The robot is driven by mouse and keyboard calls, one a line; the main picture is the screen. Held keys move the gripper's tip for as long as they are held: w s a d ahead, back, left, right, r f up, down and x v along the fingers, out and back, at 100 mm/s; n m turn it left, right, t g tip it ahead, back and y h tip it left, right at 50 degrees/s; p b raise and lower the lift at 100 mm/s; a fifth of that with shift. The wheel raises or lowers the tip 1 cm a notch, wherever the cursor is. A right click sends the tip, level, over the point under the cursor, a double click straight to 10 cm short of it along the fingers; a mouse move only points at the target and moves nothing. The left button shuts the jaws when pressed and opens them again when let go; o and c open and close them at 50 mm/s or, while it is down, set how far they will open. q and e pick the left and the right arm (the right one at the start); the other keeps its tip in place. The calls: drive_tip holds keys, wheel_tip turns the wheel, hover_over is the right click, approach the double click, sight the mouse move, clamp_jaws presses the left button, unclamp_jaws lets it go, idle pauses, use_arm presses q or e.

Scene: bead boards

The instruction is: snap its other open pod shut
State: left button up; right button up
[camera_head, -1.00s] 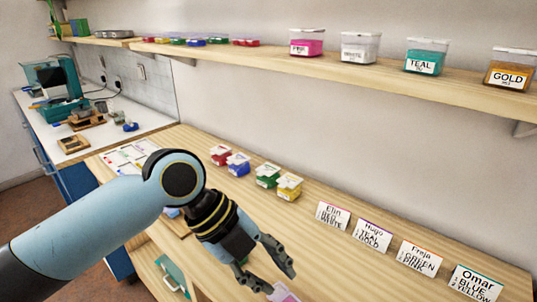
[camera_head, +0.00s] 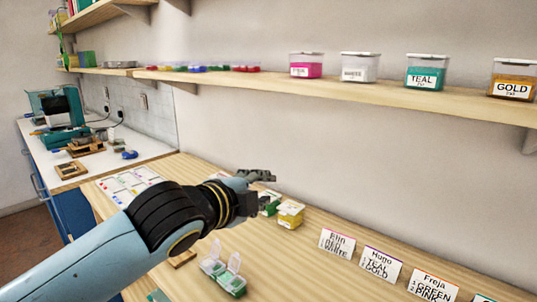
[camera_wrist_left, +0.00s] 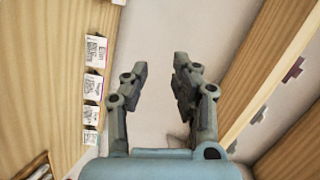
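A small clear pod box (camera_head: 232,284) with green contents stands on the wooden table near the front edge in the head view. The pods do not show in the left wrist view. My right gripper is not in view.
Name cards (camera_head: 380,264) stand along the table's right side. A shelf (camera_head: 390,94) with labelled tubs runs above. The table between box and cards is clear.

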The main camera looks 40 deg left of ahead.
use_arm(q)
wheel_tip(320, 180, up, 8)
drive_tip(key=d+n+t, duration=0.1)
drive_tip(key=t, duration=0.3)
drive_tip(key=shift+w+d+b, duration=0.25)
drive_tip(key=shift+w+b, duration=0.15)
